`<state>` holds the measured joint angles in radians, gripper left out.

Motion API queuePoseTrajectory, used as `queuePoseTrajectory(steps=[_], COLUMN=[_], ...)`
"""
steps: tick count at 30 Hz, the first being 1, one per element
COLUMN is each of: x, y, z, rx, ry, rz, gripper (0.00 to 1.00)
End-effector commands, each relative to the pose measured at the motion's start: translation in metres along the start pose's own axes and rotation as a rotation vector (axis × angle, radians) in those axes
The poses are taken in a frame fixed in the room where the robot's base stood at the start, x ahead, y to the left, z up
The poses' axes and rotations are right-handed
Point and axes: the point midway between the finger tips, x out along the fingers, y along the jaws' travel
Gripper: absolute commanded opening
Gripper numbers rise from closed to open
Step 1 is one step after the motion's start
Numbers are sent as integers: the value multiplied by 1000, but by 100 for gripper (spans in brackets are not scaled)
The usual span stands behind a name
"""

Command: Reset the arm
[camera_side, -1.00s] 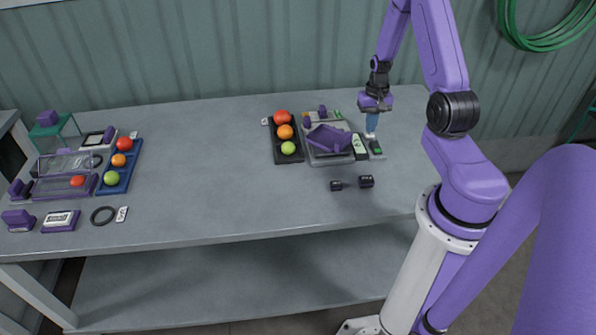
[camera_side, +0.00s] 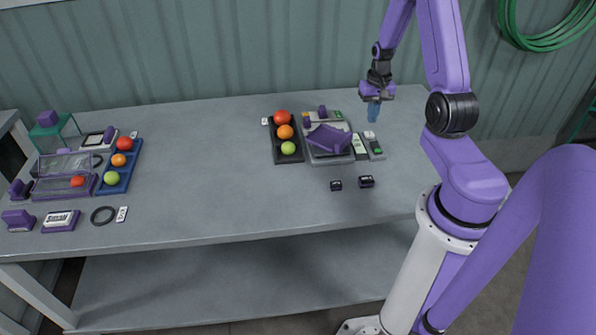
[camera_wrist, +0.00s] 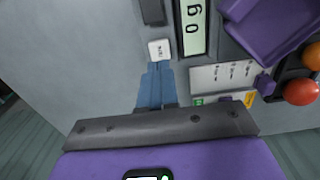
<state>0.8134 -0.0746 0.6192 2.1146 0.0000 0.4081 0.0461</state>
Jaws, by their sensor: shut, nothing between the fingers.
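My gripper (camera_side: 373,113), with blue fingers, is shut and empty. It hangs above the right part of the bench (camera_side: 230,200), apart from it, just behind the scale's right side. In the wrist view the closed blue fingers (camera_wrist: 157,86) point toward a small white label or button (camera_wrist: 160,49) beside the scale's display (camera_wrist: 193,28), which shows a zero and a "g". A purple tray (camera_side: 328,138) sits tilted on the scale.
A black tray (camera_side: 289,158) with a red, an orange and a green tomato stands left of the scale. Two small dark blocks (camera_side: 366,182) (camera_side: 336,185) lie in front. A blue tomato tray (camera_side: 116,186) and clear boxes stand far left. The bench middle is clear.

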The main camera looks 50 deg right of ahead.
Motion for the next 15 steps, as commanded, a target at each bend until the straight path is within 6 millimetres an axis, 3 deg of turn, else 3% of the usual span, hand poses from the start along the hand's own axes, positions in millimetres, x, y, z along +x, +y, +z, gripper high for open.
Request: queuePoseTrajectory(steps=[8, 11, 15], x=[-2, -10, -31], y=[-6, -24, -70], z=[1, 5, 22], rx=[-18, -80, -240], ry=[1, 3, 9], rz=[0, 0, -2], gripper=[0, 0, 0])
